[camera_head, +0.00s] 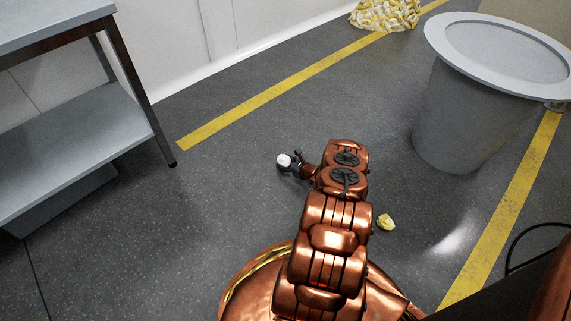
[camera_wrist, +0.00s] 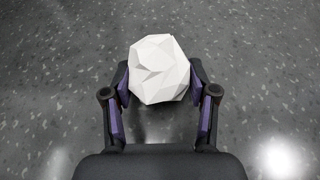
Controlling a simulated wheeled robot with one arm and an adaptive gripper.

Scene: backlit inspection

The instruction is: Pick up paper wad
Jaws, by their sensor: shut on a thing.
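A white, faceted paper wad (camera_wrist: 158,70) sits between the two fingers of my gripper (camera_wrist: 160,90) in the wrist view. The purple-padded fingers are shut on it, one on each side. In the head view the white wad (camera_head: 284,160) shows at the end of my gripper (camera_head: 289,168), left of my copper arm. The grey speckled floor lies beneath it. I cannot tell how far the wad is above the floor.
A small yellow crumpled piece (camera_head: 386,222) lies on the floor right of my arm. A grey bin (camera_head: 470,110) stands at the right. A yellow crumpled heap (camera_head: 386,14) lies at the back. A metal shelf table (camera_head: 80,150) stands at the left. Yellow lines (camera_head: 270,95) cross the floor.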

